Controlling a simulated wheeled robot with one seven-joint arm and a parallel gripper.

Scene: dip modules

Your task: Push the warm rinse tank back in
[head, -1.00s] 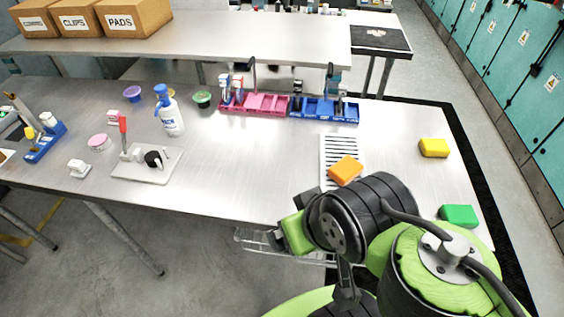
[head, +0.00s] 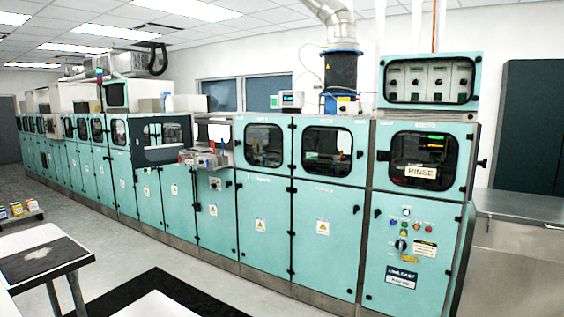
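A long row of teal machine modules (head: 265,212) runs across the head view. The end module at the right has a dark window with a white RINSE sign (head: 421,172). I cannot tell which part, if any, is the warm rinse tank. A small grey and red assembly (head: 204,159) stands out from the front of the row, left of centre, under a white panel. It is too small to tell what it is. My gripper is not in view.
A table corner with a dark mat (head: 45,259) is at lower left. A black floor mat (head: 165,295) lies in front of the row. A steel bench (head: 520,208) adjoins the right end. Grey floor shows between table and machines.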

